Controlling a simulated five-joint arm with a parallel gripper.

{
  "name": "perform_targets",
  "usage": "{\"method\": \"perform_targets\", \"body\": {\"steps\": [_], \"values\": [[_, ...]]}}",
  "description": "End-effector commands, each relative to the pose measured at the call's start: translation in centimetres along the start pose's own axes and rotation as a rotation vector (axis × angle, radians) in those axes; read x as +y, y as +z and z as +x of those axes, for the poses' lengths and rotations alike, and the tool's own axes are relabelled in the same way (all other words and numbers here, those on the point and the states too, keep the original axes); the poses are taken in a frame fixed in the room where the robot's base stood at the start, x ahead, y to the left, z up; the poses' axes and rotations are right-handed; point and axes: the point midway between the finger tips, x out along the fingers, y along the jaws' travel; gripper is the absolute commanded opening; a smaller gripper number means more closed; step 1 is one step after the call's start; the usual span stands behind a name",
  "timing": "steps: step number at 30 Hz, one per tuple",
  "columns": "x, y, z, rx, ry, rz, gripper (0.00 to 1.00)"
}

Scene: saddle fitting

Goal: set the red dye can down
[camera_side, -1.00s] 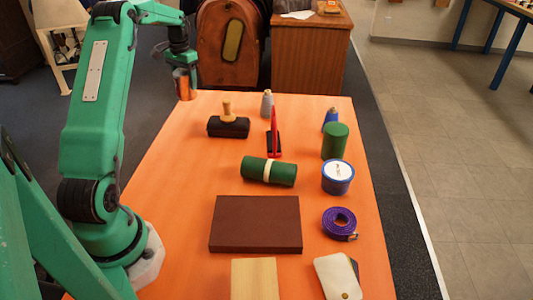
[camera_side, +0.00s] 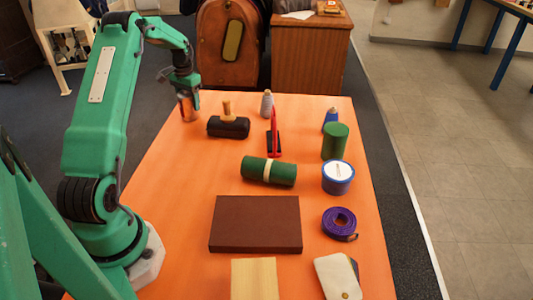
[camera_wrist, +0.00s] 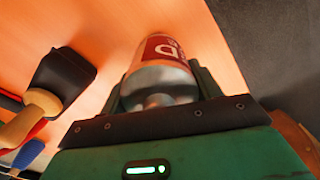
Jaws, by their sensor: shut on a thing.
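The red dye can (camera_side: 189,109) is a small can with a red label and metal end, at the far left corner of the orange table. In the wrist view the can (camera_wrist: 160,66) sits between both jaws. My gripper (camera_side: 188,98) is shut on it and points down. The can looks upright and very close to the tabletop; I cannot tell whether its base touches.
A black brush with a wooden knob (camera_side: 228,125) stands just right of the can. A red stand (camera_side: 275,135), grey cone (camera_side: 267,104), green roll (camera_side: 268,171) and brown block (camera_side: 255,223) lie further off. The left table strip (camera_side: 180,180) is bare.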

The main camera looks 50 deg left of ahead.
Motion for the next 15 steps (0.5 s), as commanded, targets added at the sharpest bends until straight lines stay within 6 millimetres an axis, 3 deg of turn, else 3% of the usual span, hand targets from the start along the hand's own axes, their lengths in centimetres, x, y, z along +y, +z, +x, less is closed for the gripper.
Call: {"method": "perform_targets", "body": {"steps": [15], "values": [[-0.03,-0.06,0.7,0.003,-0.002,0.0,0.27]]}}
